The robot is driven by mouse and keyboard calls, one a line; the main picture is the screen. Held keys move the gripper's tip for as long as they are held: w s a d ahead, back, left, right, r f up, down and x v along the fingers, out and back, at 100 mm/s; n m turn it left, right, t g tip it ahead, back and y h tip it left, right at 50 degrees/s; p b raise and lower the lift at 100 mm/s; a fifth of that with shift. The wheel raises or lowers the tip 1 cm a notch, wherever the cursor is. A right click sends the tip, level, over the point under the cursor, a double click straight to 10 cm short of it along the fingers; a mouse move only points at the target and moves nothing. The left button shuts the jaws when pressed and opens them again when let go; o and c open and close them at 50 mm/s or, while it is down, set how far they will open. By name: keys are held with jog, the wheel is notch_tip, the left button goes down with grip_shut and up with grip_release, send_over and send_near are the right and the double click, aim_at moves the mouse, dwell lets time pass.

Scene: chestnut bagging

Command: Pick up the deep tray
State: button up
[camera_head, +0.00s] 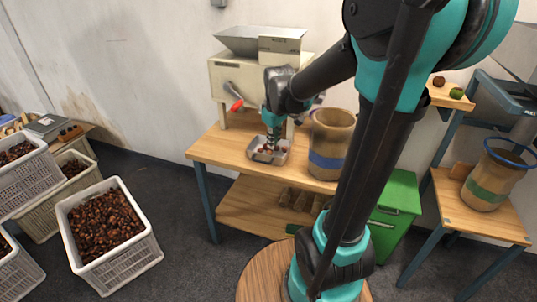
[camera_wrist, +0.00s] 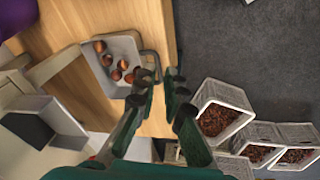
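The deep tray (camera_head: 285,154) is a small grey metal tray on the wooden table, below the machine's front. In the wrist view the tray (camera_wrist: 124,47) holds several brown chestnuts and has a looped handle (camera_wrist: 153,58) on its right side. My gripper (camera_head: 272,140) is above the tray in the head view and covers part of it. In the wrist view my gripper (camera_wrist: 160,82) has its two fingers apart with nothing held between them. The fingertips are near the handle; whether they touch it I cannot tell.
A cream machine (camera_head: 232,80) with a hopper stands behind the tray. A brown sack with a blue band (camera_head: 327,161) stands close to its right. Crates of chestnuts (camera_head: 107,225) stand on the floor at left. A green bin (camera_head: 397,213) is at right.

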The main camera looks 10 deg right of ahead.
jog(key=w+a+r+n, duration=0.3)
jog(key=w, duration=0.4)
send_over(264, 159)
jog(key=shift+g, duration=0.3)
jog(key=f, duration=1.2)
jog(key=shift+s+a, duration=0.3)
jog(key=shift+a, duration=0.1)
jog(key=shift+w+d+f, duration=0.15)
jog(key=shift+f, duration=1.15)
jog(key=shift+w+d+f, duration=0.15)
jog(key=shift+f, duration=1.15)
grip_shut()
jog(key=shift+r, duration=0.1)
